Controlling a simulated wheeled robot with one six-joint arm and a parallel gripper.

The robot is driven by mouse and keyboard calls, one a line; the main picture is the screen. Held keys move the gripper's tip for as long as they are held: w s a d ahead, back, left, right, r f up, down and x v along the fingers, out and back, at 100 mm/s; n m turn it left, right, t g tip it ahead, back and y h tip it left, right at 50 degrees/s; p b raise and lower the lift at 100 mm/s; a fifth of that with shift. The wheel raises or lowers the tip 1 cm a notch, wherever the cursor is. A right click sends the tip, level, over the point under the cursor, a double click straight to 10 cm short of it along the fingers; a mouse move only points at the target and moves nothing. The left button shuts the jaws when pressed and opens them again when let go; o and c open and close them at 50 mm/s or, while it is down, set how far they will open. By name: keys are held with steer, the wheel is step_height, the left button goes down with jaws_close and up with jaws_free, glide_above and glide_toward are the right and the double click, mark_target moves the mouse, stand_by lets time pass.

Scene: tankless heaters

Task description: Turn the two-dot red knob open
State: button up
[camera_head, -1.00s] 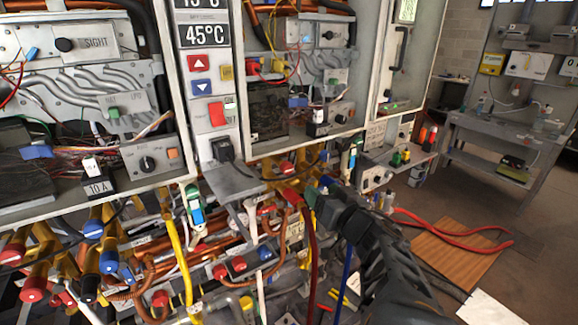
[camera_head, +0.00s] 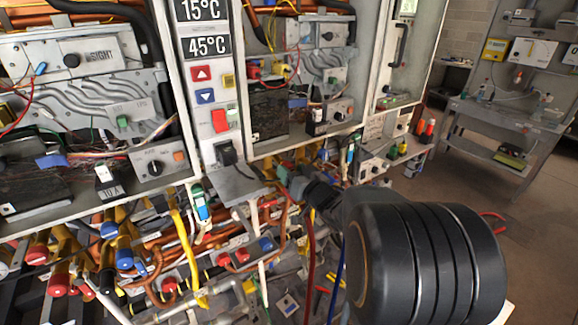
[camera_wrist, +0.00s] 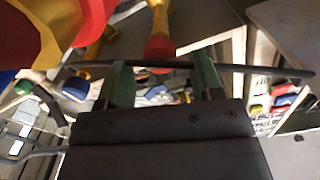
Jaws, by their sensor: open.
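Several red knobs show in the head view: two at lower left, one (camera_head: 38,254) above another (camera_head: 58,286), and a pair on a pipe, left (camera_head: 225,258) and right (camera_head: 243,255). Their dots are too small to tell, so I cannot say which is the two-dot knob. In the wrist view a red knob (camera_wrist: 158,50) with a yellow stem lies beyond the gap between my green fingertips. My gripper (camera_wrist: 165,82) is open, with nothing seen held. In the head view it (camera_head: 286,178) reaches in among the pipes under the middle heater, partly hidden.
Blue knobs (camera_head: 109,230), yellow pipes and copper pipes crowd the space below the cabinets. A grey shelf plate (camera_head: 238,186) juts out left of my gripper. A red hose and a blue hose hang below. A grey workbench (camera_head: 500,130) stands at the back right.

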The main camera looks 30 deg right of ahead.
steer(key=shift+w+a, duration=0.15)
steer(key=shift+w, duration=0.8)
steer(key=c, duration=0.9)
